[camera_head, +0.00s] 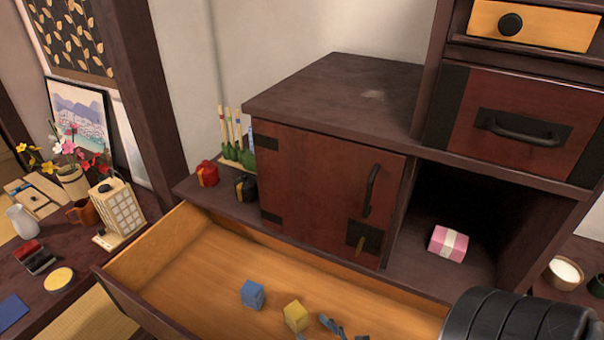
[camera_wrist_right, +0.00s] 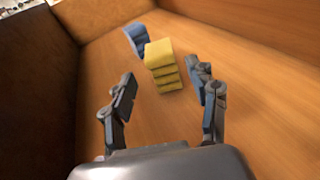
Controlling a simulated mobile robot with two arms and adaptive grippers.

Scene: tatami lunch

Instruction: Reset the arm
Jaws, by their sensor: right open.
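My right gripper (camera_wrist_right: 162,105) is open and empty inside the open wooden drawer, its fingers pointing at a yellow block (camera_wrist_right: 162,65). In the head view only its fingertips (camera_head: 335,327) show at the bottom edge, right of the yellow block (camera_head: 296,316); my black arm covers the lower right corner. A blue block (camera_head: 252,294) lies left of the yellow one, and in the right wrist view it shows just behind it (camera_wrist_right: 138,39). Both blocks rest on the floor of the drawer (camera_head: 190,270). My left gripper is not in view.
The dark cabinet (camera_head: 330,180) with a shut door stands behind the drawer. A pink box (camera_head: 447,244) sits in its open niche. Red (camera_head: 206,173) and black (camera_head: 246,188) small objects stand on the ledge. A lantern (camera_head: 119,210) and vase (camera_head: 22,221) stand at left.

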